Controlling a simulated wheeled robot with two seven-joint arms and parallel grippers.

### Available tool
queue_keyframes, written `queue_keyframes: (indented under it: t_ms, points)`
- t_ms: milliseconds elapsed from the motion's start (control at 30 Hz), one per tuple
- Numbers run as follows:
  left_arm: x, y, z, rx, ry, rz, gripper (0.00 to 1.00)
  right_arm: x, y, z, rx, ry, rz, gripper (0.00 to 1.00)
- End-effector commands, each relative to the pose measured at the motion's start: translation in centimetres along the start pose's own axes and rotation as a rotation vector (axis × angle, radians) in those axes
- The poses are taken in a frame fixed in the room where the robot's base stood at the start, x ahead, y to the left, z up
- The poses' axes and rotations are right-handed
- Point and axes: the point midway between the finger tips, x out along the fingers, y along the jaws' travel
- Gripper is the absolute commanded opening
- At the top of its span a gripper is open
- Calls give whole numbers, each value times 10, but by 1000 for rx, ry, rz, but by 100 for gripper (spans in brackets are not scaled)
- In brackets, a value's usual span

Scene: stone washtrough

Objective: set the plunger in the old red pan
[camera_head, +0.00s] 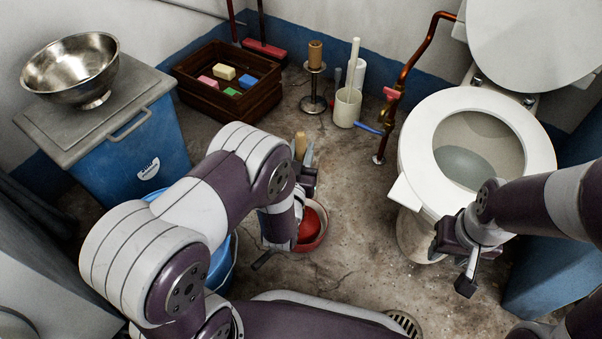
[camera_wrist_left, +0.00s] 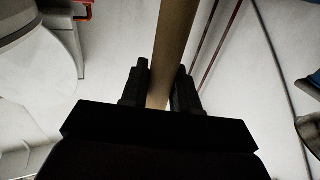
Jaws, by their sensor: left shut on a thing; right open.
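My left gripper (camera_head: 304,180) is shut on the plunger's wooden handle (camera_head: 300,146). In the left wrist view the handle (camera_wrist_left: 175,40) runs up between the two dark fingers (camera_wrist_left: 161,88). In the head view a red rounded cup (camera_head: 307,222), apparently the plunger's, shows below my left wrist. It appears within the rim of the old red pan (camera_head: 321,238) on the floor. My arm hides much of both, and I cannot tell whether the cup touches the pan's bottom. My right gripper (camera_head: 461,262) is open and empty, in front of the toilet.
A toilet (camera_head: 415,125) stands right, beside a copper pipe. A blue bin (camera_head: 150,150) bears a steel bowl (camera_head: 72,68). A wooden crate (camera_head: 225,105) holds sponges. A paper stand (camera_head: 314,88) and brush holder (camera_head: 346,108) stand behind. A blue bucket (camera_head: 222,265) is partly behind my left arm.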

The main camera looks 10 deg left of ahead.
Motion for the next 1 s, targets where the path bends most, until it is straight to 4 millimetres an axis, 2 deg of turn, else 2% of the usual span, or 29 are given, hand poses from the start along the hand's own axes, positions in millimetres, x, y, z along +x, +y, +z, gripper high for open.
queue_keyframes:
  t_ms: [33,133,467,500,567,1000]
  points:
    - [0,0,14,0,2,0,0,12,0,1,0,0,0,43]
    - [0,0,30,0,3,0,0,24,0,3,0,0,0,43]
    - [0,0,29,0,2,0,0,23,0,3,0,0,0,43]
    - [0,0,29,0,0,0,40,22,0,2,0,0,0,43]
    - [0,0,29,0,0,0,55,22,0,2,0,0,0,43]
    - [4,1,28,0,-1,1,55,22,0,2,0,0,0,43]
